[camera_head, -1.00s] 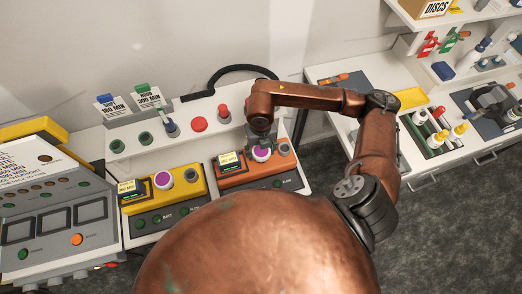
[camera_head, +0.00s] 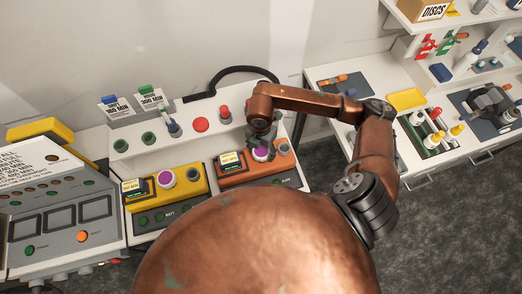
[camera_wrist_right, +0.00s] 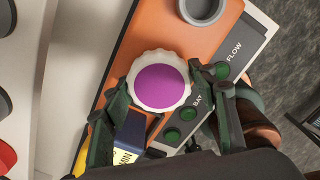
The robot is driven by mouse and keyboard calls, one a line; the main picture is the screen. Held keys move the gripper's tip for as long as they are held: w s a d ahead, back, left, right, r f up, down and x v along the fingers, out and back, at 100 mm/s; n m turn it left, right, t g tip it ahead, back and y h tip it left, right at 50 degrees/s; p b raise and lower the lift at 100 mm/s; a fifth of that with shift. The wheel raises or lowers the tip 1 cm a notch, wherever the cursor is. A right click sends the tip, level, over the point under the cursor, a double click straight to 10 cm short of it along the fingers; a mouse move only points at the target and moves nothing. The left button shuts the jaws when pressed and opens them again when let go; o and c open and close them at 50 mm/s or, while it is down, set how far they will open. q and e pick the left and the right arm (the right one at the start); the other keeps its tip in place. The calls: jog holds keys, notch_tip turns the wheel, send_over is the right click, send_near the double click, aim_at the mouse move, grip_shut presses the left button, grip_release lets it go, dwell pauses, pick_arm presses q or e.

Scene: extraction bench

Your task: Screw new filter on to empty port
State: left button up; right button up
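A filter with a white ribbed rim and purple top (camera_wrist_right: 160,87) stands upright on the orange unit (camera_head: 236,178); it also shows in the head view (camera_head: 261,154). My right gripper (camera_wrist_right: 159,80) reaches down over it, with one finger against each side of the white rim. The filter's underside and its seat are hidden. A grey round port (camera_wrist_right: 206,8) is beside it on the same unit, also in the head view (camera_head: 282,148). A similar purple-topped white filter (camera_head: 166,178) stands on the yellow unit (camera_head: 190,184). My left gripper is not in view.
A small display box (camera_head: 230,160) sits close to the left of the held filter. Behind is a white shelf with a red knob (camera_head: 200,124) and several dark green caps. A side bench with a yellow tray (camera_head: 406,98) stands to the right.

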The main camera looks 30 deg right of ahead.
jog(key=o, duration=0.4)
jog(key=shift+o, duration=0.2)
notch_tip(320, 180, up, 12)
dwell(0.4)
jog(key=shift+a, duration=0.1)
